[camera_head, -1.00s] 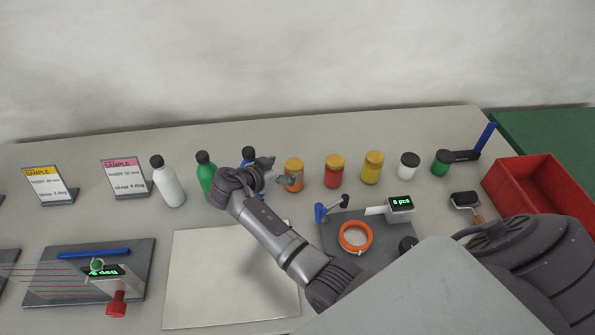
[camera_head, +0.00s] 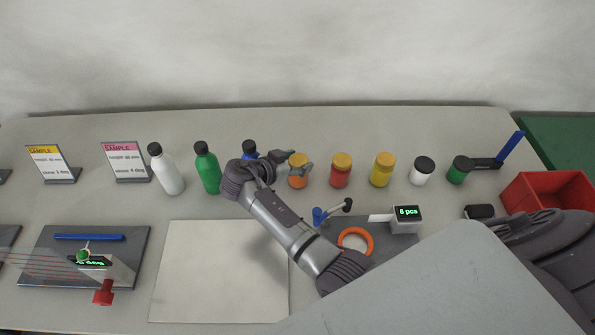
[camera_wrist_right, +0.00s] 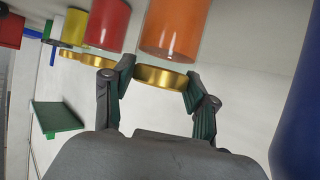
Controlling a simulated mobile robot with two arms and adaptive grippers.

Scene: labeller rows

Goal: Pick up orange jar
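The orange jar (camera_head: 298,181) with its gold lid stands upright in the row at the back of the table, partly covered by my right gripper (camera_head: 294,162). In the right wrist view the orange jar (camera_wrist_right: 174,30) shows upside down, its gold lid (camera_wrist_right: 160,78) towards me. The two dark fingers of my right gripper (camera_wrist_right: 160,76) are spread, one on each side of the lid. They are very near its edges; I cannot tell whether they touch. My left gripper is not in view.
A red jar (camera_head: 340,174) stands close to the right of the orange jar, then a yellow jar (camera_head: 382,172). A blue bottle (camera_head: 250,152) stands close on the left, partly behind my arm. A white board (camera_head: 205,270) lies in front.

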